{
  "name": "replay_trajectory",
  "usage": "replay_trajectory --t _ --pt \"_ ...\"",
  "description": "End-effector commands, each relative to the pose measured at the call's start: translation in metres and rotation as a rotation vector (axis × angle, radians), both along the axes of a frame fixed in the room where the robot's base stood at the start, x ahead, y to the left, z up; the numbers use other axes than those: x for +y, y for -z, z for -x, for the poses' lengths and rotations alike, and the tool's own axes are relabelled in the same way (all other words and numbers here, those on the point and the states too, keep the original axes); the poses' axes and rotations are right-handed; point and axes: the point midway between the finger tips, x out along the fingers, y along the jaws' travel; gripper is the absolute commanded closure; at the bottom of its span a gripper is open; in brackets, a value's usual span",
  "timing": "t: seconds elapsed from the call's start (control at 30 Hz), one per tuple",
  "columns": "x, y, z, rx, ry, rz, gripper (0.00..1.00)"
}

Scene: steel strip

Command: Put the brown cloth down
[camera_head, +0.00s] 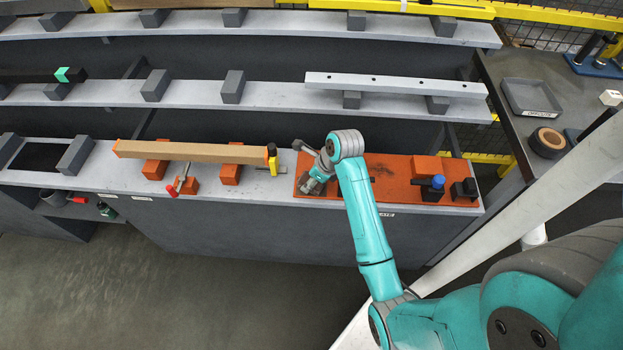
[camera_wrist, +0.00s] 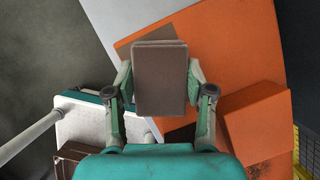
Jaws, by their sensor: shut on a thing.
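The brown cloth (camera_wrist: 160,78) shows in the wrist view as a thick folded pad. My gripper (camera_wrist: 160,85) is shut on it, one finger against each side. Behind it is the orange mat (camera_wrist: 235,55) on the light bench top. In the head view my gripper (camera_head: 314,184) is over the left end of the orange mat (camera_head: 400,168). The cloth cannot be made out there, and I cannot tell whether it touches the mat.
An orange block (camera_head: 426,167) sits on the mat's right side; it also shows in the wrist view (camera_wrist: 260,120). A blue-topped dark piece (camera_head: 434,188) and a black block (camera_head: 464,190) stand near it. Left of the mat, a long brown bar (camera_head: 190,151) rests on orange blocks.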

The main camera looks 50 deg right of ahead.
Motion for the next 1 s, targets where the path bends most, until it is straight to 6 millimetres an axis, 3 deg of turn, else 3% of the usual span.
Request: replay_trajectory --t 0.37,0.4,0.5,0.83,1.0 --pt "0.0 0.006 0.0 0.0 0.0 0.0 0.81" --pt "0.0 0.006 0.0 0.0 0.0 0.0 0.39" --pt "0.0 0.006 0.0 0.0 0.0 0.0 0.18" --pt "0.0 0.005 0.0 0.0 0.0 0.0 0.18" --pt "-0.002 -0.009 0.005 -0.002 0.001 0.001 0.18"
